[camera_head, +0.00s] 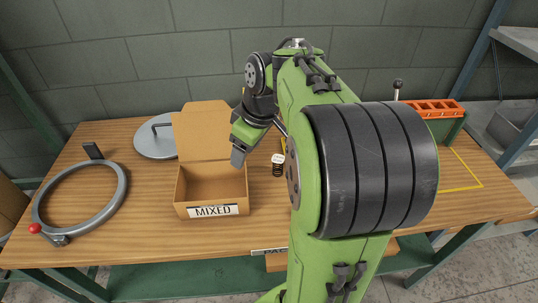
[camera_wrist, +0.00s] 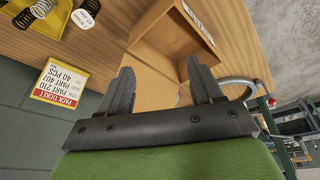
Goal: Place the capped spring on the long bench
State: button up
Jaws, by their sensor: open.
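A dark coil spring with a white cap (camera_head: 278,162) stands upright on the wooden bench (camera_head: 150,210), just right of the cardboard box. It seems to show also in the wrist view (camera_wrist: 87,14), at the upper left beside a yellow surface. My gripper (camera_head: 238,158) hangs over the box's right side, left of the capped spring and apart from it. In the wrist view my gripper (camera_wrist: 163,78) has its two fingers spread with nothing between them. My arm hides the bench right of the spring in the head view.
The open cardboard box (camera_head: 212,210) marked MIXED stands left of the spring. A grey ring (camera_head: 118,205) and round lid (camera_head: 155,143) lie farther left. An orange rack (camera_head: 435,108) is at right. The wrist view shows more springs (camera_wrist: 42,8) and a yellow ticket (camera_wrist: 60,86).

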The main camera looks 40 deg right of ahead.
jog(key=w+d+f+n+y+p, duration=0.1)
jog(key=w+d+f+p, duration=0.1)
jog(key=d, duration=0.9)
jog(key=n, duration=0.1)
send_near(279, 159)
jog(key=shift+y, duration=0.4)
jog(key=b+x, duration=0.1)
jog(key=x, duration=0.1)
jog(key=b+x, duration=0.1)
jog(key=x, duration=0.1)
jog(key=b+x, duration=0.1)
jog(key=x, duration=0.2)
jog(key=shift+w+d, duration=0.15)
jog(key=shift+d, duration=0.25)
jog(key=x, duration=0.2)
jog(key=b+x, duration=0.1)
jog(key=x, duration=0.2)
jog(key=shift+f, duration=0.45)
jog(key=c, duration=1.1)
notch_tip(279, 159, up, 10)
jog(key=shift+r+p, duration=0.15)
jog(key=shift+p, duration=1.05)
jog(key=shift+c, duration=0.2)
